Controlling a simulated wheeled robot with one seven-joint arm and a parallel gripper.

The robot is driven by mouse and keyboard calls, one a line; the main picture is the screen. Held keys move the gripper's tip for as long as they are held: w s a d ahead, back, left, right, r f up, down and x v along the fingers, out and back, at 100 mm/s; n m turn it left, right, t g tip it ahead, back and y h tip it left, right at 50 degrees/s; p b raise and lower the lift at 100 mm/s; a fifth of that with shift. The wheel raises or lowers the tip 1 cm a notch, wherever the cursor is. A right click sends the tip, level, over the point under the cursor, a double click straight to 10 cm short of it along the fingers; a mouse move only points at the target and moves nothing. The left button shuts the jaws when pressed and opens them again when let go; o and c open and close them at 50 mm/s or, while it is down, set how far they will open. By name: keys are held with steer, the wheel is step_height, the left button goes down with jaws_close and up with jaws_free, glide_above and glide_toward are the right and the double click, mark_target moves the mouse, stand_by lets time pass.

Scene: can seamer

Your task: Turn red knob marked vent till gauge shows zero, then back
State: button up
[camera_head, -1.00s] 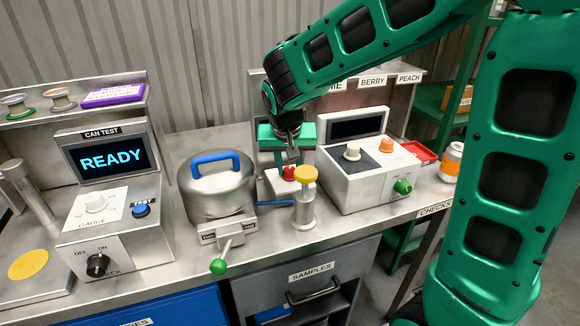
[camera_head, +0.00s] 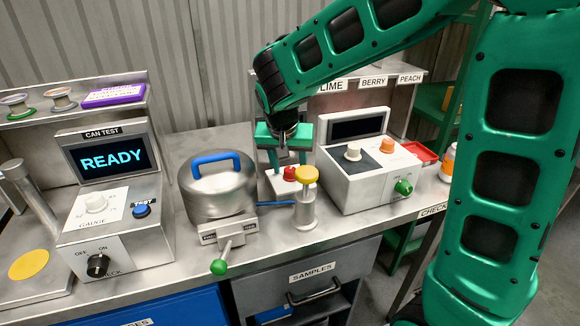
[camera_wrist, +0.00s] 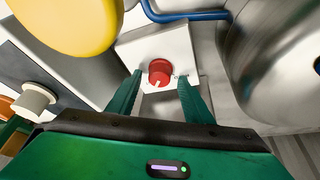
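The red knob (camera_head: 290,173) sits on a small white block (camera_head: 279,184) between the pressure pot and the yellow-topped post. In the wrist view the red knob (camera_wrist: 160,72) carries a white pointer mark toward its lower side. My gripper (camera_head: 284,158) hangs just above and behind the knob. In the wrist view my gripper (camera_wrist: 162,80) is open, its fingers spread on either side below the knob, not visibly touching it. The dial marked GAUGE (camera_head: 96,203) is on the can test box at left; its small markings are too small to read. The vent lettering cannot be made out.
The steel pot (camera_head: 216,195) with a blue handle stands left of the knob. The yellow-topped post (camera_head: 305,198) stands close at right front. A grey-white control box (camera_head: 362,187) is farther right. A green-tipped lever (camera_head: 219,266) juts out below the pot.

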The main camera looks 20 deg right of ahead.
steer(key=v, duration=1)
steer(key=shift+r, duration=0.3)
steer(key=shift+s, duration=0.1)
steer(key=s+d+f+m+g, duration=0.1)
steer(key=s+d+f+g, duration=0.1)
steer(key=s+d, duration=1.25)
steer(key=s+d+f+g+y, duration=0.1)
steer(key=s+d+f, duration=0.2)
steer(key=s, duration=0.4)
steer(key=s+d+f+y, duration=0.1)
steer(key=s+d+f, duration=0.1)
steer(key=s+f, duration=0.2)
steer(key=s, duration=0.2)
steer(key=shift+s+d+f+g+y, duration=0.15)
steer(key=shift+s+d+g+y, duration=0.2)
steer(key=shift+s+g+y, duration=0.05)
